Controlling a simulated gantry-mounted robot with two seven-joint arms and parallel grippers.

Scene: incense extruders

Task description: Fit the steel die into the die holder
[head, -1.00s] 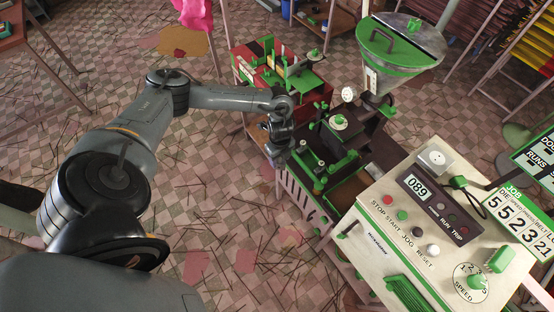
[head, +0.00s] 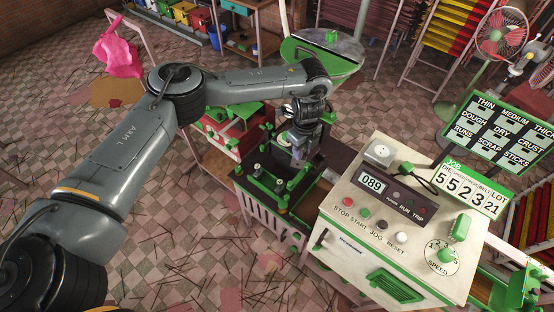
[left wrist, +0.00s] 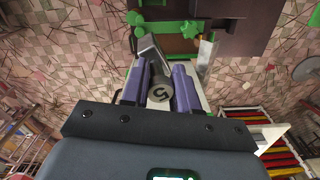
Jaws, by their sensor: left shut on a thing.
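My left gripper (head: 301,152) is over the back part of the extruder (head: 262,196), a dark machine with green fittings. The die looks held clear of the machine, whose green parts (left wrist: 174,27) show beyond the fingertips. In the head view the die is too small and covered to make out. I cannot pick out the die holder for certain. My right gripper is not in view.
A cream control cabinet (head: 405,225) with buttons and a speed dial stands right of the extruder. Open tiled floor with scattered sticks lies in front.

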